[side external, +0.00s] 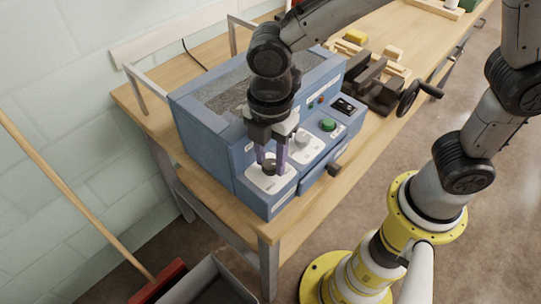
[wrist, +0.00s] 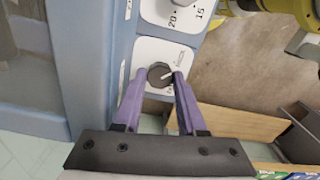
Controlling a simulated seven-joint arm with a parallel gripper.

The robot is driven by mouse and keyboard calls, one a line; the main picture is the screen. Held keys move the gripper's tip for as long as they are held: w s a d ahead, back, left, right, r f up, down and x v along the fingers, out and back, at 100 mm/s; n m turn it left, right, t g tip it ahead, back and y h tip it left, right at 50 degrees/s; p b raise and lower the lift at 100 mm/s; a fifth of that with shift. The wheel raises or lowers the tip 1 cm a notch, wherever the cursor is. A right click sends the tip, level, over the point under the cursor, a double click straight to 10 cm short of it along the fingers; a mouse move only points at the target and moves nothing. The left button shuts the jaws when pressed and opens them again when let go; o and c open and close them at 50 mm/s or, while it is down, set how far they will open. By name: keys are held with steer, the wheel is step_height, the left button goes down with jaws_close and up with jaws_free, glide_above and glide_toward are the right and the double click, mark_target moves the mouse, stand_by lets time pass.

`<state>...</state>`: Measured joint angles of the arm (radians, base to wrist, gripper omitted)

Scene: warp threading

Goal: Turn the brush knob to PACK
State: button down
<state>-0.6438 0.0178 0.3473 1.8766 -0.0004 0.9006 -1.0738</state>
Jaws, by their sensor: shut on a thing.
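The brush knob (wrist: 159,75) is a small dark, faceted knob on a white plate (wrist: 150,52) at the end of the blue machine. It also shows in the side view (side external: 269,164), low between my fingers. A pale pointer line on it aims to the upper right in the wrist view. Small lettering sits beside and below it, too small and partly hidden to read. My gripper (side external: 271,160) points down with its purple fingers on either side of the knob, shut on it. In the wrist view the fingertips (wrist: 158,77) flank the knob.
The blue machine (side external: 205,150) stands on a wooden bench (side external: 135,100). Beside the plate are a white dial (side external: 302,138), a green button (side external: 328,125) and a dark front handle (side external: 334,170). A vice (side external: 375,85) stands farther along. A red broom (side external: 165,280) leans below.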

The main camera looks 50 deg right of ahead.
steer(key=shift+r+n, duration=0.1)
steer(key=shift+n, duration=0.3)
steer(key=shift+c, duration=2.4)
jaws_free()
